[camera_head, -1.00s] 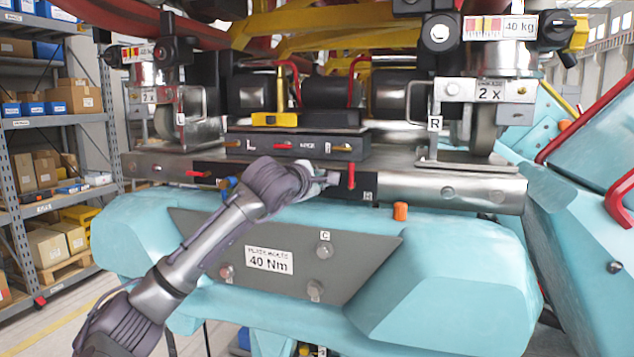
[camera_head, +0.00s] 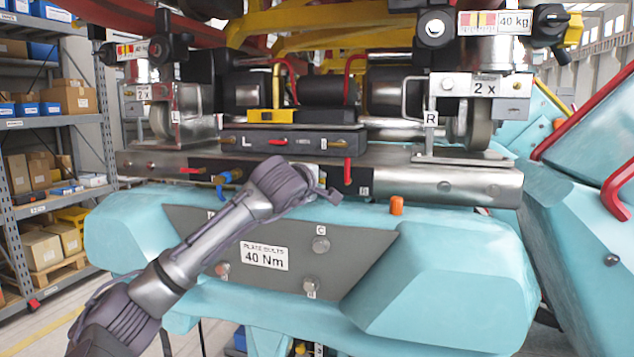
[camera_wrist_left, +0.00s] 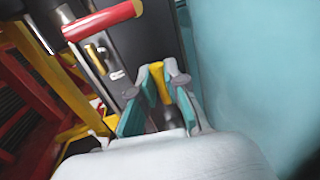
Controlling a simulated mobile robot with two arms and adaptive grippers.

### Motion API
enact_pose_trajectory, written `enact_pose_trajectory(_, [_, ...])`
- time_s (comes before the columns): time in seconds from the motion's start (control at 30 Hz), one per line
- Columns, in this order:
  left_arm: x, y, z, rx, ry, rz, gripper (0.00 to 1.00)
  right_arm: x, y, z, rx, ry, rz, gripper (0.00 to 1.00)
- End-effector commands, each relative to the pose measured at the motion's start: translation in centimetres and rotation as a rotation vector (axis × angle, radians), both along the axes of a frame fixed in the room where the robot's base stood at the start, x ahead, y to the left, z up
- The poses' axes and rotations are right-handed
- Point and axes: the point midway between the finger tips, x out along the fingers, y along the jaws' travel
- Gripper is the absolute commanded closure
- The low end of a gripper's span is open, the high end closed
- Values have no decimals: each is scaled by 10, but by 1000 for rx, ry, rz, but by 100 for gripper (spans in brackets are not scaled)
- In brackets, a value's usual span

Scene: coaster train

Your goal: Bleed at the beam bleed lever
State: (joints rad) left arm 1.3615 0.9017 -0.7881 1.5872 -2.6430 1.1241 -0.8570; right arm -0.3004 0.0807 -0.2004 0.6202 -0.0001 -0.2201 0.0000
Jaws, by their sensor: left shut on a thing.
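My left gripper (camera_head: 328,193) is at the lower edge of the metal beam (camera_head: 410,185), just left of and below a hanging red lever (camera_head: 348,171). In the left wrist view its teal-padded fingers (camera_wrist_left: 158,95) are shut on a narrow yellow piece (camera_wrist_left: 160,82). That piece looks like a lever, but its base is hidden. I cannot read a label naming it as the beam bleed lever. A red handle (camera_wrist_left: 105,20) with a pale end is close beside the fingers in the wrist view, apart from them. My right gripper is not in view.
The turquoise body (camera_head: 455,255) with a grey plate (camera_head: 215,240) lies just below the beam. An orange cap (camera_head: 396,205) stands to the right. A black box (camera_head: 300,142) sits above.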

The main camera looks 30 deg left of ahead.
Motion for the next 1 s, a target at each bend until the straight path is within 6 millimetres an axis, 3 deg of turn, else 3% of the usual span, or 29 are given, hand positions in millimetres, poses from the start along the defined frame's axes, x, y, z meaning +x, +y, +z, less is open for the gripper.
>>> enact_pose_trajectory(0.27, [0,0,-2,3,5,0,100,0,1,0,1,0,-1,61])
enact_pose_trajectory(0.3, [0,0,-2,3,5,0,85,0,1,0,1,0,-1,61])
enact_pose_trajectory(0.47, [0,0,-2,2,4,0,62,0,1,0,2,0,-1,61])
enact_pose_trajectory(0.77, [-1,0,0,1,1,0,62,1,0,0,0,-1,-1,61])
enact_pose_trajectory(1.0, [-32,-7,6,5,0,-1,62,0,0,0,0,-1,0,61])
